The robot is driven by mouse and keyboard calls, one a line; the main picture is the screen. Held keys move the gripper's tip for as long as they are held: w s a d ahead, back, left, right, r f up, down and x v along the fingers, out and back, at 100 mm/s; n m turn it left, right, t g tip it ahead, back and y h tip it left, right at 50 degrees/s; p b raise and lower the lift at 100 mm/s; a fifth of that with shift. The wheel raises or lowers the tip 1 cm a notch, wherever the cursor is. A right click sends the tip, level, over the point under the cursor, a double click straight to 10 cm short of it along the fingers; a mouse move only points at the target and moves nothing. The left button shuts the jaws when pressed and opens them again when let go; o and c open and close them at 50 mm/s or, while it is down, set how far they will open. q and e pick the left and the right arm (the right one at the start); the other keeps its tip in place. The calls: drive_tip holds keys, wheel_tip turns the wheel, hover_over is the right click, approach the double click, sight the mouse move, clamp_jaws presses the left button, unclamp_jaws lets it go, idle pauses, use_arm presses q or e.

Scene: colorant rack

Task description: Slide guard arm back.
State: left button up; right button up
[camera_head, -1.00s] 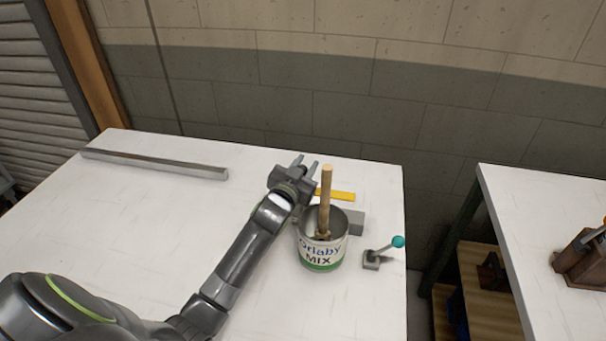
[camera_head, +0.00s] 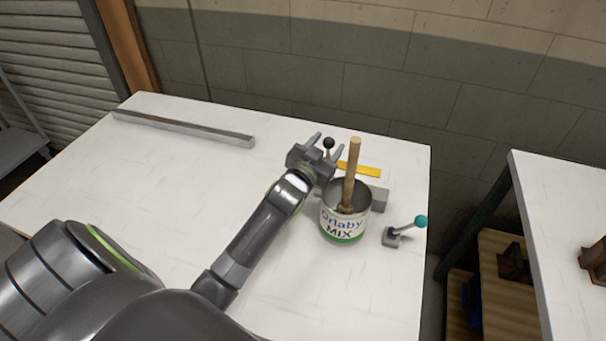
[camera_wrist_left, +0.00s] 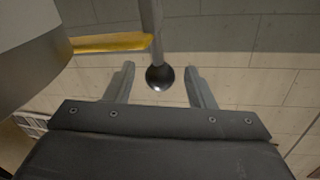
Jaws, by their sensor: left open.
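The yellow guard arm (camera_head: 360,170) lies behind the mixing can on the white table. It also shows in the left wrist view (camera_wrist_left: 108,43), joined near a grey rod with a round black knob (camera_wrist_left: 159,77). The knob also shows in the head view (camera_head: 328,143). My left gripper (camera_head: 328,147) is open, its fingers on either side of the knob. In the left wrist view the knob hangs between the open fingertips (camera_wrist_left: 160,78), apart from both. My right gripper is out of view.
The can (camera_head: 342,219) labelled MIX holds a wooden stick (camera_head: 351,172) and stands right of my left gripper. A small lever with a teal knob (camera_head: 421,222) is at the table's right edge. A grey bar (camera_head: 185,128) lies at the back left.

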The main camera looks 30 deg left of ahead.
use_arm(q)
drive_tip(key=s+b, duration=0.1)
drive_tip(key=s, duration=1.3)
drive_tip(key=shift+d+b, duration=0.4)
